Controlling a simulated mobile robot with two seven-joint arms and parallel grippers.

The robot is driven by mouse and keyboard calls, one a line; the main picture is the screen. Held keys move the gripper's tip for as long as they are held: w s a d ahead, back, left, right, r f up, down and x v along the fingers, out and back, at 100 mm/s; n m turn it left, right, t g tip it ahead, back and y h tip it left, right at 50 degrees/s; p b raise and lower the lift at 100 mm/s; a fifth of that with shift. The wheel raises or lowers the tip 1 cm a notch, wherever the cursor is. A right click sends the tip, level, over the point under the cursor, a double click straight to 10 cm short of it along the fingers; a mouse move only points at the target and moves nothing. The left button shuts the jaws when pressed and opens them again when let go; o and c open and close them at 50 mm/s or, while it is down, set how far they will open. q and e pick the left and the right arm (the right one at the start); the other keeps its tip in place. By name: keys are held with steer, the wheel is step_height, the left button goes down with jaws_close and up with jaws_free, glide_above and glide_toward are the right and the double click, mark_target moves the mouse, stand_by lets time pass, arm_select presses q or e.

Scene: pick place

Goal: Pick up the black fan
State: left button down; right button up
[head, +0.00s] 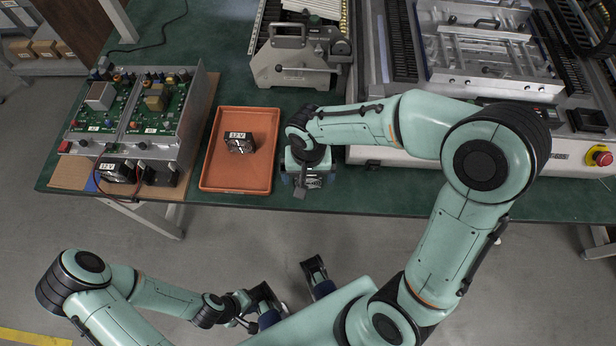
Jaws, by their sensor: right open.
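A black fan (240,143) with a "12 V" label lies in the orange tray (211,172) on the green table. My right gripper (303,185) is just right of the tray, over the table near its front edge. It is apart from the fan and seen from above, so its fingers are partly hidden by its own wrist. My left gripper (291,285) is in front of the table, over the floor, with its fingers spread and nothing between them.
A metal tray with green circuit boards (137,110) stands left, with another "12 V" black unit (116,171) and wires before it. A grey metal device (297,58) stands behind the orange tray. A large machine with a red button (600,156) fills the right side.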

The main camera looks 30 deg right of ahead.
steer(key=shift+f, duration=0.1)
steer(key=shift+c, duration=0.3)
steer(key=c, duration=1)
steer(key=shift+o, duration=0.2)
arm_select(q)
step_height(320, 180, up, 7)
steer(key=w+p, duration=0.2)
steer(key=p, duration=0.5)
steer(key=shift+w+r, duration=0.2)
steer(key=shift+w, duration=0.1)
arm_select(e)
step_height(320, 180, up, 25)
steer(key=shift+f, duration=0.2)
